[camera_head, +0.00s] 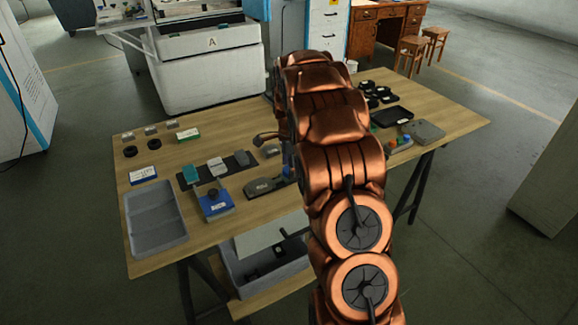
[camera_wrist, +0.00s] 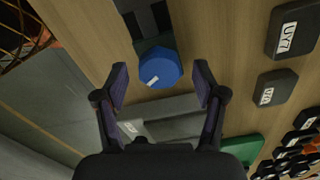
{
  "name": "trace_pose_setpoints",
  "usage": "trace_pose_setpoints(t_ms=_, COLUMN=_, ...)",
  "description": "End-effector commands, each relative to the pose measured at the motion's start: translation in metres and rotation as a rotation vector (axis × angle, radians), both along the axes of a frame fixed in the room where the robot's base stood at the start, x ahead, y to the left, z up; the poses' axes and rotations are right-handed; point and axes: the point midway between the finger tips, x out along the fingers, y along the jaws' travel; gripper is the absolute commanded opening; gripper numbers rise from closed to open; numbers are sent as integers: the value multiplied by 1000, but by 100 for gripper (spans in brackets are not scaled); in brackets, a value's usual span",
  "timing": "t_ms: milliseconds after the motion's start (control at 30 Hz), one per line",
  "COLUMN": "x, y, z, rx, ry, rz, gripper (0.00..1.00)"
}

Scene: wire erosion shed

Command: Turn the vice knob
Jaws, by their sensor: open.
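The blue vice knob (camera_wrist: 158,68), round with a white mark on its face, shows in the wrist view. It sits at the end of the dark vice body (camera_wrist: 148,22) over the wooden table. My gripper (camera_wrist: 161,76) is open, with one finger on each side of the knob and a visible gap at both sides. I cannot tell how far the fingertips are from it in depth. In the head view my arm hides the gripper and most of that area. A small blue patch (camera_head: 287,172) shows beside the arm, but I cannot tell if it is the knob.
The wooden table (camera_head: 245,124) carries a grey tray (camera_head: 157,222), a blue box (camera_head: 215,205) and several small parts. In the wrist view, black labelled blocks (camera_wrist: 294,28) lie to the right and a green piece (camera_wrist: 243,149) at lower right. A grey bin (camera_head: 268,268) stands below.

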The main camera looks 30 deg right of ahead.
Motion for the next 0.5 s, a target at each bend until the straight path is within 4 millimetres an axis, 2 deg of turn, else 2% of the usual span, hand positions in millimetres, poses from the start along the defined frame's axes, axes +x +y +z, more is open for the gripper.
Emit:
trace_pose_setpoints(t_ms=133, x=0, y=0, z=0, rx=0, ry=0, rz=0, gripper=69)
trace_pose_setpoints(t_ms=500, x=0, y=0, z=0, rx=0, ry=0, rz=0, gripper=31)
